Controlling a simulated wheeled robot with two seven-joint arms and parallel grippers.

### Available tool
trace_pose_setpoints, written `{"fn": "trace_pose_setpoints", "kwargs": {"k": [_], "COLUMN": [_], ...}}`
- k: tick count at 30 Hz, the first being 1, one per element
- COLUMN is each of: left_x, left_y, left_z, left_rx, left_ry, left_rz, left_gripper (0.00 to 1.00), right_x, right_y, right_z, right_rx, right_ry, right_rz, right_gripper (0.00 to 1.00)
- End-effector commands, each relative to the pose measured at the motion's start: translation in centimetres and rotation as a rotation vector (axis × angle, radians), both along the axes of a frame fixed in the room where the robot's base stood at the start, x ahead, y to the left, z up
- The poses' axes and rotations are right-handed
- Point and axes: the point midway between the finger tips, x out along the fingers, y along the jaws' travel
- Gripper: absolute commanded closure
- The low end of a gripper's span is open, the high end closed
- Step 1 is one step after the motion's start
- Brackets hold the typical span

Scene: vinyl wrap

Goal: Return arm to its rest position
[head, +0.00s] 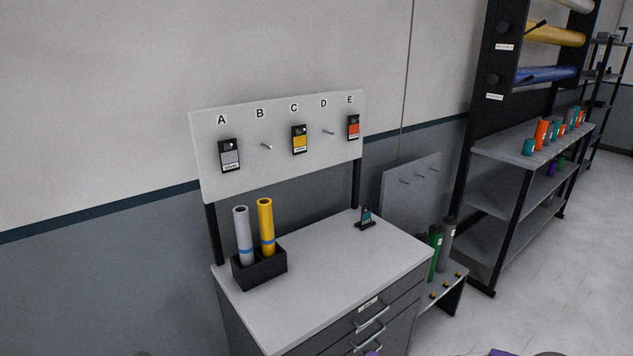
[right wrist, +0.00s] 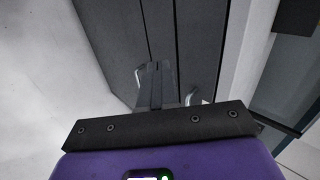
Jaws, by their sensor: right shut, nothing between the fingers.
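My right gripper (right wrist: 154,68) shows in the right wrist view with its dark fingers together and nothing between them. It hangs in front of a dark drawer cabinet, whose handles show beside the fingers; I cannot tell the exact gap. In the head view only small purple and brownish bits, probably of my arms, show at the bottom edge. My left gripper is not in view.
The workbench (head: 340,262) holds a black box (head: 260,268) with silver and yellow rolls and a small dark stand (head: 366,219). A pegboard (head: 275,165) lettered A to E carries sample cards. A shelf rack (head: 515,150) stands right; floor beside it is clear.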

Motion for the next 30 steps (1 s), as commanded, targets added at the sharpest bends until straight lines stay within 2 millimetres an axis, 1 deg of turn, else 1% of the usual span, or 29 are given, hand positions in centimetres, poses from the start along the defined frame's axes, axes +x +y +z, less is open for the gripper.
{"fn": "trace_pose_setpoints", "kwargs": {"k": [1,2,3,5,6,7,8,9,12,15,18,30], "left_x": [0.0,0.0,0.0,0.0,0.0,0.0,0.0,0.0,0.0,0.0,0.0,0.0], "left_y": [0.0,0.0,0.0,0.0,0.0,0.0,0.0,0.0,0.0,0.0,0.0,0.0], "left_z": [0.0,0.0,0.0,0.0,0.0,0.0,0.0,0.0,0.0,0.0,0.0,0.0], "left_rx": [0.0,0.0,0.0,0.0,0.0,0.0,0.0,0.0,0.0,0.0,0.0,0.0], "left_ry": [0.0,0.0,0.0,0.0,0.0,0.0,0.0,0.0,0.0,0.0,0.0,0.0], "left_rz": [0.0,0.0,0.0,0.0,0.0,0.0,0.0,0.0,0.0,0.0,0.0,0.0], "left_gripper": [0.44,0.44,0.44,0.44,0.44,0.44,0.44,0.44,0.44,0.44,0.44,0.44], "right_x": [-2.0,-3.2,-5.2,-8.5,-10.8,-12.6,-14.3,-16.5,-21.2,-24.2,-25.6,-25.7], "right_y": [0.8,1.2,1.7,2.3,2.6,2.8,2.9,3.0,2.9,2.7,2.4,2.4], "right_z": [-2.3,-3.6,-5.5,-8.3,-9.9,-11.0,-12.0,-13.1,-15.1,-16.0,-16.3,-16.3], "right_rx": [-0.029,-0.05,-0.084,-0.133,-0.164,-0.186,-0.207,-0.231,-0.278,-0.306,-0.319,-0.32], "right_ry": [0.033,0.052,0.076,0.114,0.14,0.157,0.175,0.195,0.238,0.264,0.273,0.273], "right_rz": [0.052,0.084,0.135,0.222,0.28,0.327,0.369,0.427,0.55,0.631,0.67,0.672], "right_gripper": [1.0,1.0,1.0,1.0,1.0,1.0,1.0,1.0,1.0,1.0,1.0,1.0]}}
